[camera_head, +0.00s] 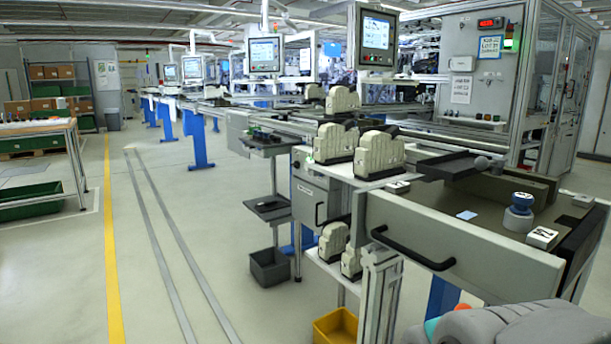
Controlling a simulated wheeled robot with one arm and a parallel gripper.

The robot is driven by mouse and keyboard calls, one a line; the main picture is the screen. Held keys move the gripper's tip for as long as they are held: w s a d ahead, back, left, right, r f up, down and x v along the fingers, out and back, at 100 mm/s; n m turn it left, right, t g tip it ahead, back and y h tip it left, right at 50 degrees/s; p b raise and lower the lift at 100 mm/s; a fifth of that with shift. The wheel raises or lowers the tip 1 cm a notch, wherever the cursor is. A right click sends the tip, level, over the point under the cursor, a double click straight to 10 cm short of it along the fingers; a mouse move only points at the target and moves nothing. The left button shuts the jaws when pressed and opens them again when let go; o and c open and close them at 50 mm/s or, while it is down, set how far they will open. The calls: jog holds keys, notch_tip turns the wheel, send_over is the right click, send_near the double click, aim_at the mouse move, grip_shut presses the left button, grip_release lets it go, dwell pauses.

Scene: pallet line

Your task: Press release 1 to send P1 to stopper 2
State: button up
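Near the right end of the grey line section, a blue-topped round knob (521,201) stands on the dark top. A white block with a dark mark like a 2 (542,238) sits at its front right. Another small white block (583,201) lies behind to the right, and a white tag (397,187) at the left; their marks are too small to read. A dark flat tray (450,169) with a grey ball lies farther back; I cannot tell if it is P1. No release is clearly labelled 1. A grey part of my arm shows at the bottom right; my fingertips are out of frame.
A black bar handle (412,252) projects from the line's front panel. Beige castings (379,153) stand on a shelf left of it. A yellow bin (337,327) and a dark bin (269,268) are low below. The floor aisle at left is clear.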

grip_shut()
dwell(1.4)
